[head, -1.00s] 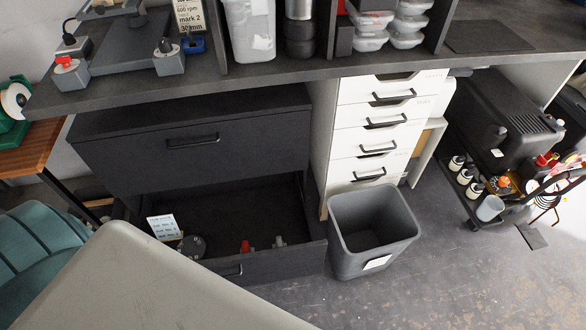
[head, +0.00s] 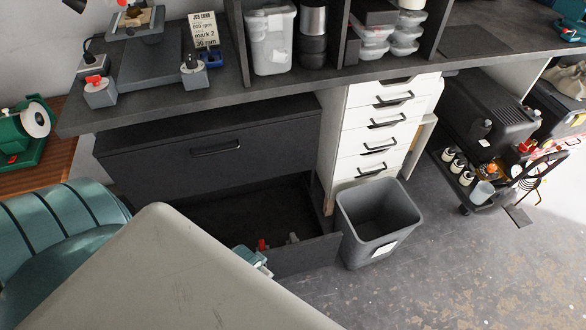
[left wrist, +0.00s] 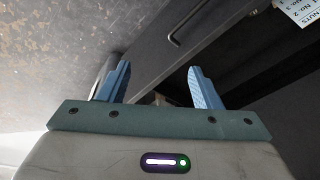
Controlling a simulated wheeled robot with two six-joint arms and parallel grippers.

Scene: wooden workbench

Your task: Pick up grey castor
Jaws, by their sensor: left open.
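The grey castor (head: 293,238) looks small and pale in the open lower drawer (head: 316,256), near its front right. A red castor-like piece (head: 262,246) lies just left of it. My left gripper (head: 258,262) shows only in part, at the drawer's front left of the grey castor and apart from it. In the left wrist view its two blue fingers (left wrist: 160,84) are spread, with dark drawer surfaces beyond; I cannot make out the castor there. My right gripper is not in view.
A printed label card (left wrist: 300,8) shows at the wrist view's top right. A grey bin (head: 378,225) stands right of the drawer, beside a white drawer unit (head: 376,140). The upper dark drawer (head: 215,145) overhangs behind. A teal padded seat (head: 60,235) is at left.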

